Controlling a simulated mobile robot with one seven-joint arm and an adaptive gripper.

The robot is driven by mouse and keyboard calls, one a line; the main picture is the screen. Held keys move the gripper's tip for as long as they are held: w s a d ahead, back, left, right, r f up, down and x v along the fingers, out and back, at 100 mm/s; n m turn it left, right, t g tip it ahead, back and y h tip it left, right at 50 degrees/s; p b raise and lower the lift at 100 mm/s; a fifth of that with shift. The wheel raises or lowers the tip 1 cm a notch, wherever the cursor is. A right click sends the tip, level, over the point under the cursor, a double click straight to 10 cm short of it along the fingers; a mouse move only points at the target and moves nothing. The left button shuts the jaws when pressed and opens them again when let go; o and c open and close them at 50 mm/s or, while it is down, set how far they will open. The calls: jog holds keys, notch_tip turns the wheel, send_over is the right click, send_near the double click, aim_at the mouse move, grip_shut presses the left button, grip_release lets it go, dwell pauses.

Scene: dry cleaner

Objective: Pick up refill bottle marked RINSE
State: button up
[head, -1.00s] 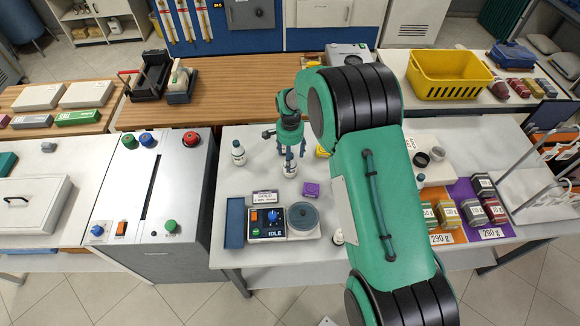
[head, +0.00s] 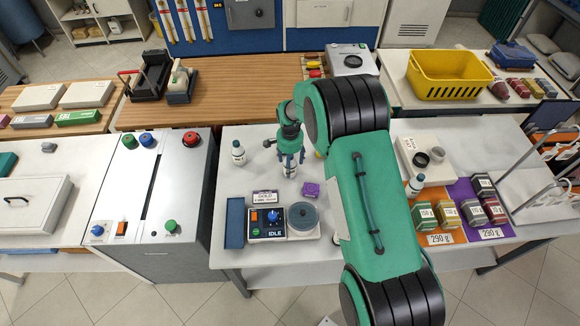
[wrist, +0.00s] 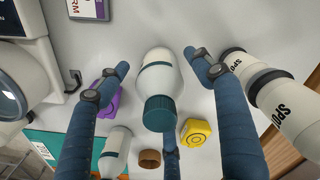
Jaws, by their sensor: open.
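My gripper (head: 290,157) is open above the grey-white worktable, its blue fingers spread around a white bottle (head: 290,171). In the wrist view the bottle (wrist: 158,72) has a teal cap and a thin dark band and sits between the fingers, with visible gaps beside it. No lettering shows on it, so I cannot tell whether it is the RINSE bottle. Another white bottle (head: 238,153) with a dark cap stands to its left.
A purple block (head: 310,190) is near the gripper, and a yellow block (wrist: 196,132) shows in the wrist view. The control box marked IDLE (head: 268,222) and a round grey pot (head: 302,216) stand in front. A white bottle (head: 416,186) stands at right.

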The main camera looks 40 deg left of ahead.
dwell(0.6)
jog(key=c, duration=1.4)
jog(key=shift+c, duration=0.2)
jog(key=shift+r, duration=5)
